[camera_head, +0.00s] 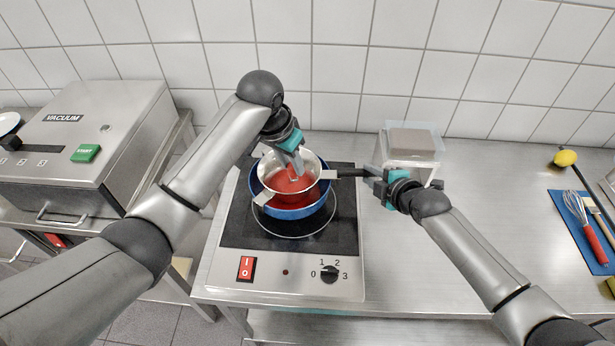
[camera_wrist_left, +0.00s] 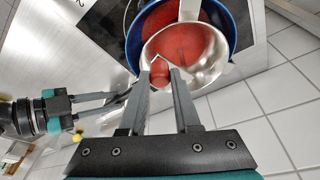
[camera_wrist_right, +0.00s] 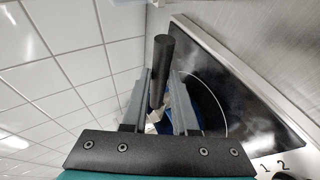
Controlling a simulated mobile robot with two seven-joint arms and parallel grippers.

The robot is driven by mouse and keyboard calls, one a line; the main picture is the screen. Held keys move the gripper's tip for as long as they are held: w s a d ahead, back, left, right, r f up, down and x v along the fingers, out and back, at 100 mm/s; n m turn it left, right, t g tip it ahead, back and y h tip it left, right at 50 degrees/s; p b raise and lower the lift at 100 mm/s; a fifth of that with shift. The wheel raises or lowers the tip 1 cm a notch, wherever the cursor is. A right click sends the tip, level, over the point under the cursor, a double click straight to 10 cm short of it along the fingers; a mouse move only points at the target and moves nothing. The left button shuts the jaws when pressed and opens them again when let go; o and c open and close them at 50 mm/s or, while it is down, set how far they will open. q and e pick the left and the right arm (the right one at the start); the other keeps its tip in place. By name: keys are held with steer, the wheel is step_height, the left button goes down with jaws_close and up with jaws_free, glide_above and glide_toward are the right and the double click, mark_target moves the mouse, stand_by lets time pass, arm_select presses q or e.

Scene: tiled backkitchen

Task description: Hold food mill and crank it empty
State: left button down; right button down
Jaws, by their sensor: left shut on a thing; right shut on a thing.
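The metal food mill (camera_head: 319,163) sits over a blue pot (camera_head: 321,207) on the hot plate. Red sauce lies inside the mill bowl, and red also shows in the pot. My left gripper (camera_head: 293,164) reaches down into the bowl. In the left wrist view (camera_wrist_left: 162,78) its fingers are shut around the red crank knob (camera_wrist_left: 160,70). My right gripper (camera_head: 374,177) is shut on the mill's black handle (camera_head: 347,173), right of the bowl. The handle also shows between the fingers in the right wrist view (camera_wrist_right: 160,62). The crank arm is mostly hidden.
The hot plate (camera_head: 240,215) has a red switch and a dial in front. A vacuum machine (camera_head: 85,135) is at left. A blue mat (camera_head: 573,232) with a whisk (camera_head: 575,205) lies at right.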

arm_select(q)
steer(key=shift+s+a, duration=0.2)
steer(key=shift+a, duration=0.45)
steer(key=a, duration=0.2)
steer(key=shift+w+a, duration=0.35)
steer(key=shift+a, duration=0.05)
steer(key=shift+w+a, duration=1)
steer(key=shift+a, duration=0.1)
steer(key=c, duration=0.5)
jaws_free()
